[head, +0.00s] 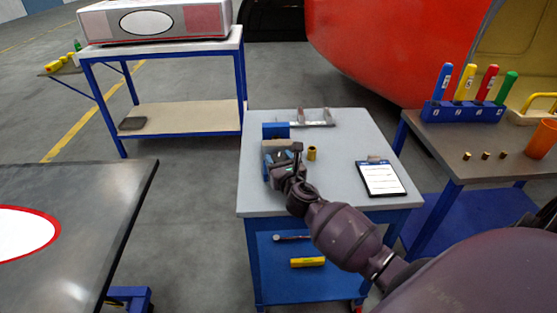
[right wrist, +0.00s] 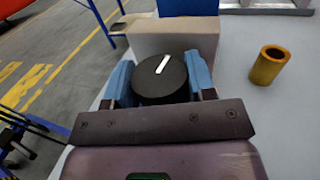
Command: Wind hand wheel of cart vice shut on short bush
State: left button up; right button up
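The cart vice stands on the grey-topped cart (head: 340,185); its blue part (head: 275,130) and beige block (right wrist: 175,40) show. Its black hand wheel (right wrist: 161,78), with a white mark tilted slightly right, faces my right wrist camera. My right gripper (head: 276,168) is at the wheel; in the wrist view its blue fingers (right wrist: 162,82) lie against both sides of the wheel, shut on it. A brass-yellow bush (head: 311,153) stands upright on the cart top, beside and apart from the vice; it also shows in the wrist view (right wrist: 269,65). The space between the vice jaws is hidden. My left gripper is out of view.
A clipboard (head: 381,178) lies at the cart's right, and a grey metal rack (head: 312,120) at its back. A bench at right holds a blue rack (head: 462,112) of coloured-handled tools, small brass pieces and an orange cup (head: 541,138). A dark table (head: 85,210) is at left.

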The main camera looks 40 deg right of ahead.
jog(key=shift+m+h, duration=0.4)
jog(key=shift+h, duration=0.2)
jog(key=shift+m+g+h, duration=0.5)
jog(key=shift+m+h, duration=0.2)
jog(key=shift+h, duration=0.2)
jog(key=m+g+h+p, duration=0.1)
jog(key=m+g+h, duration=0.2)
jog(key=m+h, duration=0.1)
jog(key=shift+g+h, duration=0.4)
jog(key=shift+h, duration=0.4)
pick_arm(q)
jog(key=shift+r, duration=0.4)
pick_arm(e)
jog(key=shift+m+g+h, duration=0.6)
jog(key=shift+m+g, duration=0.1)
jog(key=shift+g, duration=0.1)
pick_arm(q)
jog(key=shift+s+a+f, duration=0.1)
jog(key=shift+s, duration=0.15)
pick_arm(e)
jog(key=o, duration=0.6)
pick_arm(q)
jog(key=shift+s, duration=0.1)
pick_arm(e)
jog(key=shift+o, duration=0.2)
